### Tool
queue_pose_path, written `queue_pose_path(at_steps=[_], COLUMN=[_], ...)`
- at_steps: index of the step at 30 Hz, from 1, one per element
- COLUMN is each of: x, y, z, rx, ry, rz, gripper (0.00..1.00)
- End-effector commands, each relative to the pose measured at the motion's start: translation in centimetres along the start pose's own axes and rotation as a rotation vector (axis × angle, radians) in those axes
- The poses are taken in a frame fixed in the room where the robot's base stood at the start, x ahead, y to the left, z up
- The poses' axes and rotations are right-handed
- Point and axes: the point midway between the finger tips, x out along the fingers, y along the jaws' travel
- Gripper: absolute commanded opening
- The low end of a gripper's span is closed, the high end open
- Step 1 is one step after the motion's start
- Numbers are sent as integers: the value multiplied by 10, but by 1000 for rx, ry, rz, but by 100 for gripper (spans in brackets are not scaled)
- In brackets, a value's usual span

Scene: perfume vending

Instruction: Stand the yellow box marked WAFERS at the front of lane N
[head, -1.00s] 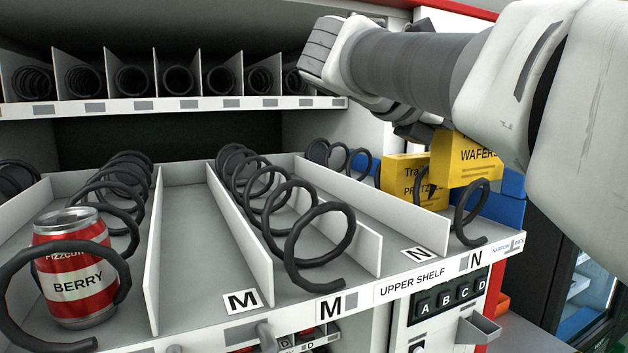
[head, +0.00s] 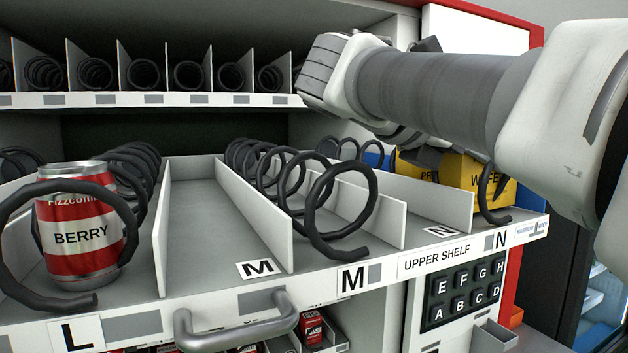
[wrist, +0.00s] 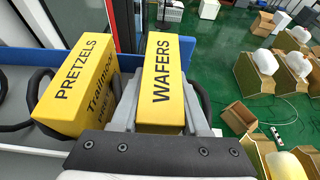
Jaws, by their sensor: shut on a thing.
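The yellow WAFERS box (head: 489,180) is at the right end of the upper shelf, in the lane N area, behind the front coil (head: 492,195). It looks upright. My gripper (wrist: 164,100) is shut on it, a finger on each side in the wrist view, where its lettered face (wrist: 162,72) shows. In the head view my arm hides part of the gripper and box. I cannot tell whether its bottom touches the shelf. Lane N's floor tag (head: 441,231) lies left of the coil. A yellow PRETZELS box (wrist: 78,95) stands beside the WAFERS box, left of it.
A white divider (head: 440,200) bounds lane N on the left. A BERRY can (head: 80,225) stands in lane L's coil. Lane M's floor (head: 205,215) is bare to its left. A blue panel (wrist: 60,50) runs behind the boxes.

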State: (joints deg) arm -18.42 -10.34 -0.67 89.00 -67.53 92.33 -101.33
Motion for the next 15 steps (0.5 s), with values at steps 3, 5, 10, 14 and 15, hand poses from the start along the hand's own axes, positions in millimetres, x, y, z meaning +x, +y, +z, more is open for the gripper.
queue_pose_path(at_steps=[3, 5, 10, 14, 15], x=[1, 1, 1, 2, 2], y=[-3, -3, -3, -3, -3], z=[-6, -4, -4, -7, -8], rx=[1, 1, 1, 0, 0], ry=[-1, -1, -1, -1, 0], rz=[1, 0, 0, 0, 0], gripper=[0, 0, 0, 0, 46])
